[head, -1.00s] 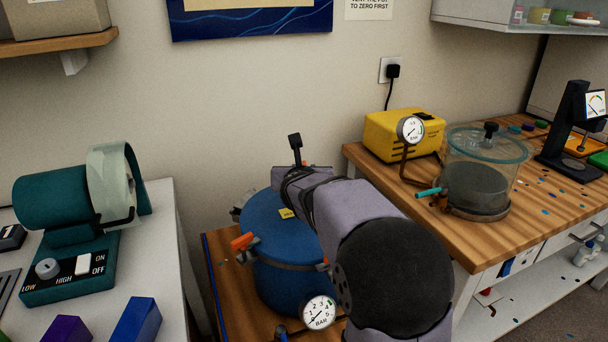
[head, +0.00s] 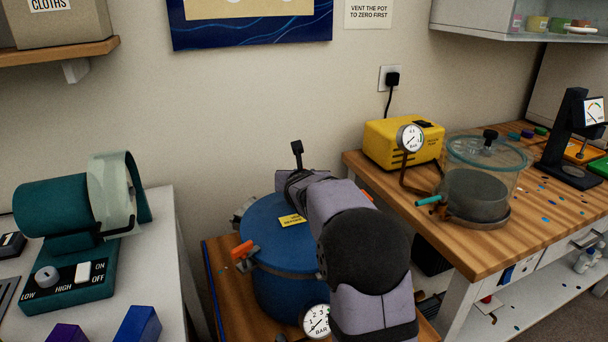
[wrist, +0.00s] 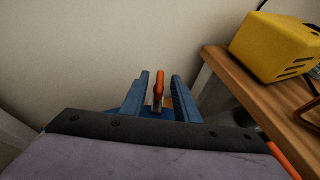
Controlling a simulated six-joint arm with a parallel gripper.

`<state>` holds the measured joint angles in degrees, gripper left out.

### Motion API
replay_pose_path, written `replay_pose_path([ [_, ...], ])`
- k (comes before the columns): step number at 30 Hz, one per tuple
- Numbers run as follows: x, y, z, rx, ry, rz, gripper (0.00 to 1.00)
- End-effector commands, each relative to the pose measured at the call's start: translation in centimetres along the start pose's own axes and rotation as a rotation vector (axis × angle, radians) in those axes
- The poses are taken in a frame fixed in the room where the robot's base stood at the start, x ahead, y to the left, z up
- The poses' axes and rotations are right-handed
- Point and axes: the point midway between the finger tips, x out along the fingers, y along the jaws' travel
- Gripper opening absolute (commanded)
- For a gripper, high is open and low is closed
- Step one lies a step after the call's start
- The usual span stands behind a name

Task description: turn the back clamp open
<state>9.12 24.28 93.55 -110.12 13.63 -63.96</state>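The blue pressure pot (head: 275,285) stands on the wooden bench at centre, with a yellow label (head: 292,221) on its lid. An orange-handled clamp (head: 242,250) sits on its left rim, and a bit of orange shows at its right (head: 367,195). The back of the pot is hidden behind my arm in the head view. In the wrist view, the back clamp's orange handle (wrist: 159,84) stands upright between the two blue fingers of my gripper (wrist: 160,98). Gaps show on both sides of the handle, so my gripper is open around it.
The pot's gauge (head: 316,321) is at its front. A yellow pump (head: 403,143) and a glass chamber (head: 484,180) stand on the right bench. A teal tumbler (head: 70,240) is on the left table. The wall is close behind the pot.

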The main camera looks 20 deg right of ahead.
Motion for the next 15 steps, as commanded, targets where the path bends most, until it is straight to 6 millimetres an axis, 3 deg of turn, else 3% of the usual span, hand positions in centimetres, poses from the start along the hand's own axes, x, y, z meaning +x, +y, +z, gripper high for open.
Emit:
replay_pose_path([
  [6,0.02,0.0,-0.02,0.0,0.0,0.0,0.28],
  [10,0.01,0.01,-0.03,0.0,0.0,0.0,0.0],
  [15,0.0,0.02,-0.02,0.0,0.001,0.0,0.0],
])
